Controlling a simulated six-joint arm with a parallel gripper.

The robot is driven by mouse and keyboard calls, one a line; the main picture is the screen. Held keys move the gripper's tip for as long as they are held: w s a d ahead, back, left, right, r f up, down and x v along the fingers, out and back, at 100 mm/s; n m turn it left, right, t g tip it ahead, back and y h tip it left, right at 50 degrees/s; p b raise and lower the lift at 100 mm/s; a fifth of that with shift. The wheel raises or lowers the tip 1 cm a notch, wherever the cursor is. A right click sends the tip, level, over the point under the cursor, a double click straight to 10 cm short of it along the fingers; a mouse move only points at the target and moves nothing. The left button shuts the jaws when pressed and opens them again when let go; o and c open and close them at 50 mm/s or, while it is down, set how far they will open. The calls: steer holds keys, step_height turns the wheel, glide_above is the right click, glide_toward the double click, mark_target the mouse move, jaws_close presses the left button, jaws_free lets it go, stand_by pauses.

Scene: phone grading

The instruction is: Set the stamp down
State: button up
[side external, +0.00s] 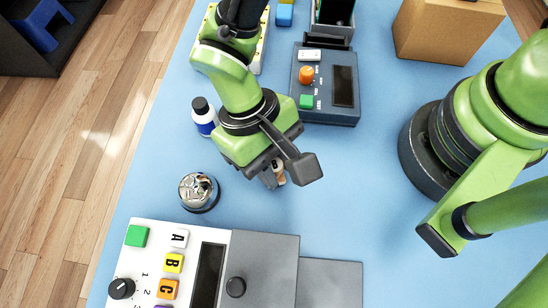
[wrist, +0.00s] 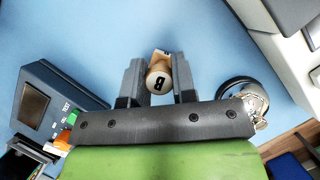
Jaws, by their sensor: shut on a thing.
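The stamp (wrist: 157,82) is a small, light-wood piece with a black letter, seemingly B, on its round end. It sits between the two dark fingers of my gripper (wrist: 159,67) in the wrist view, and the fingers are shut on it. In the side view the stamp (side external: 280,173) shows partly beside my gripper (side external: 273,174), above the blue table. The rest of it is hidden by the fingers and wrist. I cannot tell whether its lower end touches the table.
A grading machine (side external: 265,248) with lettered, coloured buttons stands at the front. A round dark-rimmed holder (side external: 199,207) is left of my gripper. A blue-and-white bottle (side external: 204,120), a dark test device (side external: 318,112) and a cardboard box (side external: 440,35) stand farther back.

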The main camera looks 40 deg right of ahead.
steer(key=shift+f, duration=0.15)
steer(key=o, duration=0.9)
